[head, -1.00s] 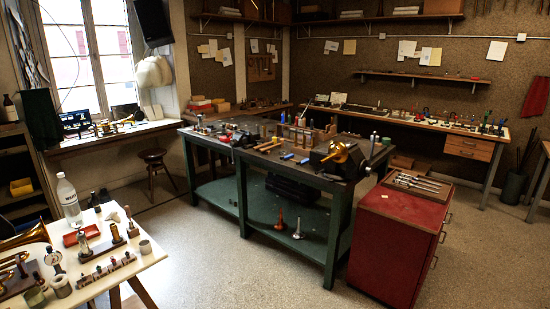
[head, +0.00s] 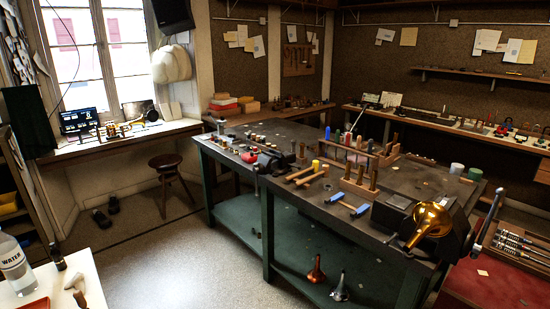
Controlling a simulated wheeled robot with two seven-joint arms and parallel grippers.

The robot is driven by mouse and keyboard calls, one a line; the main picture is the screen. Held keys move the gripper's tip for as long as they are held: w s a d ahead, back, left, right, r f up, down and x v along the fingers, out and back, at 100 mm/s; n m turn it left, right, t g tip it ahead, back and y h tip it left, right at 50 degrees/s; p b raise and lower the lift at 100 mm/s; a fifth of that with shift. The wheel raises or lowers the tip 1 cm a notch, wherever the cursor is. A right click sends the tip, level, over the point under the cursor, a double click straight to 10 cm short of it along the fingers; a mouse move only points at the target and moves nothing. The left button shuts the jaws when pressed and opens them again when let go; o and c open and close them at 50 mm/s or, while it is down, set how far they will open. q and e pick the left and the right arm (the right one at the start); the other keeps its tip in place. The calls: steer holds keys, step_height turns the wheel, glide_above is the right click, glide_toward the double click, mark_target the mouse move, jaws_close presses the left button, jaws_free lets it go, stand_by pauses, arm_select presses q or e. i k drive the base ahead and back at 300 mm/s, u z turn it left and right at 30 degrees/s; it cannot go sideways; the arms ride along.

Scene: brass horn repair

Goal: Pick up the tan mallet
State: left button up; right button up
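Neither of my grippers is in the head view. The dark-topped green workbench (head: 408,180) stands in the middle. Wooden-handled tools (head: 306,177) lie on it near the front edge, beside an upright yellow-topped piece (head: 316,165). A wooden rack (head: 358,188) holding upright wooden-handled tools stands just right of them. At this size I cannot tell which of these, if any, is the tan mallet. Two blue objects (head: 361,210) lie in front of the rack.
A brass bell (head: 432,217) sits on the bench's right end, near the red cabinet (head: 500,285). A vise (head: 275,161) is at the front edge. A white table (head: 62,290) with a water bottle (head: 12,262) is at lower left. A stool (head: 166,168) stands by the window. The floor before the bench is clear.

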mark_target(324, 173)
steer(key=u, duration=0.05)
steer(key=i, duration=2.35)
steer(key=z, duration=0.05)
